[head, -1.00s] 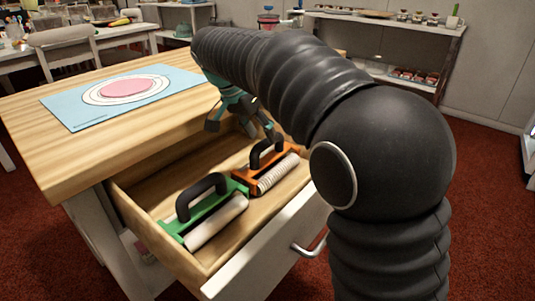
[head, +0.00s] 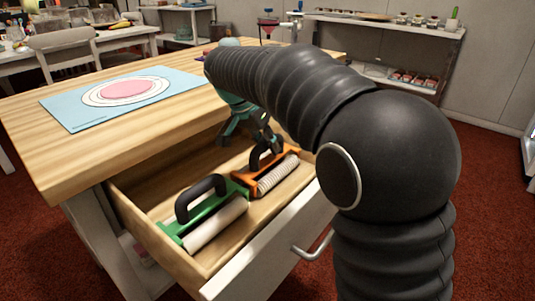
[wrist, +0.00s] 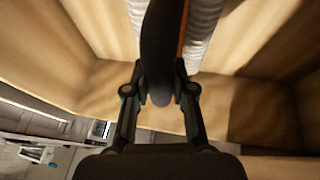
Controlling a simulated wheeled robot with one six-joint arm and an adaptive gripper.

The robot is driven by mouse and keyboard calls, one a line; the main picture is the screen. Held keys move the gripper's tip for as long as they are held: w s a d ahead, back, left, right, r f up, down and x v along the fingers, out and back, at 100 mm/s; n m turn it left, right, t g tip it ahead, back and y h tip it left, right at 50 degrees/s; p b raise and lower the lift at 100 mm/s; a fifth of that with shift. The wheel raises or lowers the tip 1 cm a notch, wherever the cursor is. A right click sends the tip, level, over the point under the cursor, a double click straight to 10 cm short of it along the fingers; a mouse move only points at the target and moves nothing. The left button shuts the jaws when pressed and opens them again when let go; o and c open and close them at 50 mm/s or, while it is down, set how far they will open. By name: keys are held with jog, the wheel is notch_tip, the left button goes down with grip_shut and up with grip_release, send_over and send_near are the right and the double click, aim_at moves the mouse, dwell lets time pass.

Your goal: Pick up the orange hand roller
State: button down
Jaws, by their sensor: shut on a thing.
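The orange hand roller (head: 278,174) lies in the open drawer, at the far right end. It has an orange frame, a pale ribbed roller and a black handle. My gripper (head: 262,143) is above it, with its fingers at the handle. In the wrist view the black handle (wrist: 163,45) runs between the two fingers of my gripper (wrist: 160,82), which are closed on it. The roller still appears to be down in the drawer. Part of the handle is hidden by the fingers in the head view.
A green hand roller (head: 205,218) lies beside it in the drawer (head: 270,245). The wooden tabletop (head: 100,160) overhangs the drawer's back and holds a blue mat (head: 65,112) with a pink disc. Shelves (head: 430,40) stand against the back wall.

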jog(key=shift+r, duration=0.1)
notch_tip(320, 180, up, 10)
jog(key=shift+f+p, duration=0.1)
jog(key=shift+p, duration=0.8)
